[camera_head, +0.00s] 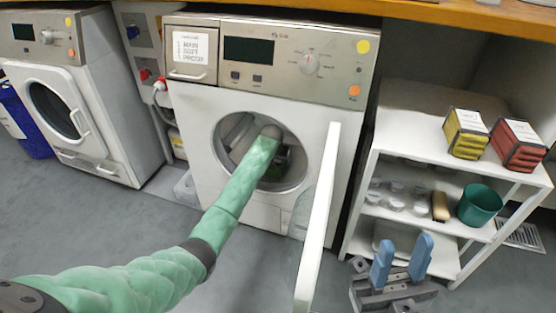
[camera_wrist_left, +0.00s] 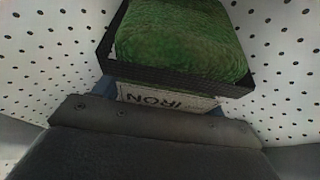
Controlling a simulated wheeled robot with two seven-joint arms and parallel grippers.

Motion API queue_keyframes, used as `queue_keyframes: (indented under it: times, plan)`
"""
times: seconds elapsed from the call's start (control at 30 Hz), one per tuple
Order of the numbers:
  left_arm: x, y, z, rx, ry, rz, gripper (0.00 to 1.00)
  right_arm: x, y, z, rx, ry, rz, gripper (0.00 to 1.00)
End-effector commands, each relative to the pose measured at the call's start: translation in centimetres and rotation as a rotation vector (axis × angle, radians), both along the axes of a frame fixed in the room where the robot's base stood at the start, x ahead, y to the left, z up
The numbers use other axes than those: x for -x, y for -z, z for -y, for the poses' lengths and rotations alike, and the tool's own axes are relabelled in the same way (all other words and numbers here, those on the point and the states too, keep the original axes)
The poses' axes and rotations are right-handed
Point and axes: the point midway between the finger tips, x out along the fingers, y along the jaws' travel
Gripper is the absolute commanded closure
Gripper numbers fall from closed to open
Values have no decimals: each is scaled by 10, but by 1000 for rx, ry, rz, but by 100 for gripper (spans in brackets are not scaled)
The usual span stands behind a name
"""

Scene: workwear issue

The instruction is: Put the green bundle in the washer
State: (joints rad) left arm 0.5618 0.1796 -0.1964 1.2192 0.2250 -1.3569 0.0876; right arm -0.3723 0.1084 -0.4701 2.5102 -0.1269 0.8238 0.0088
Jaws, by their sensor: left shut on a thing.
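The washer (camera_head: 268,108) stands in the middle of the head view. Its white door (camera_head: 318,220) is swung open toward me, seen nearly edge-on. My left arm reaches through the round opening, and its hand is mostly hidden inside. In the left wrist view, the green bundle (camera_wrist_left: 180,35) is in a dark band with a white label, surrounded by the perforated drum wall (camera_wrist_left: 285,60). My left gripper (camera_wrist_left: 160,92) is shut on it, its fingers mostly hidden. My right gripper (camera_head: 402,260), with blue fingers apart, is open and empty at the lower right.
A white shelf unit (camera_head: 410,108) stands right of the washer, holding a yellow bundle (camera_head: 466,133), a red bundle (camera_head: 517,145) and a green pot (camera_head: 480,203). A second machine (camera_head: 70,90) with a shut door is at left. The open door stands close right of my left arm.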

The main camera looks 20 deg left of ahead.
Motion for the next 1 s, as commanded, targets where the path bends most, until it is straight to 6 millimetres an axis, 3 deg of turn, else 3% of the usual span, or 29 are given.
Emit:
queue_keyframes:
  times: [0.3, 0.33, 0.4, 0.43, 0.77, 1.0]
  plan:
    - [0, 3, 0, 0, 0, 1, 60, 0, -4, -1, 5, -6, 12, 64]
    - [0, 3, 0, 0, 0, 0, 23, 0, -4, -1, 5, -6, 12, 64]
    - [0, 3, 0, 0, 0, 0, 10, 1, -4, -1, 6, -7, 10, 64]
    - [0, 3, 0, 0, 0, 0, 7, 1, -3, -1, 6, -7, 10, 64]
    - [0, 2, 0, 0, 0, 0, 7, 0, -2, -1, 7, -7, 7, 64]
    - [-1, -5, 0, 0, 0, 2, 7, -1, 12, 0, 8, 1, -15, 64]
